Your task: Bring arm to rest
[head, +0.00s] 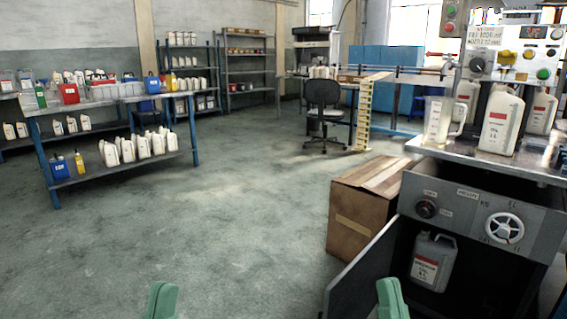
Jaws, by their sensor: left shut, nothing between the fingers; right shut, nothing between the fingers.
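My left gripper (162,300) shows as a green tip at the bottom edge, left of the middle. It is shut and empty, above bare floor. My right gripper (391,299) shows as a green tip at the bottom edge, right of the middle. It is shut and empty, in front of the open cabinet door (362,279). Both arms are otherwise out of the picture. Neither gripper appears to touch anything.
The filling machine (486,218) stands at the right, with a jug (438,122) and canisters (501,120) on top and a grey canister (432,262) inside. A cardboard box (355,215) stands beside it. Shelves (120,172) stand at left. The middle floor is clear.

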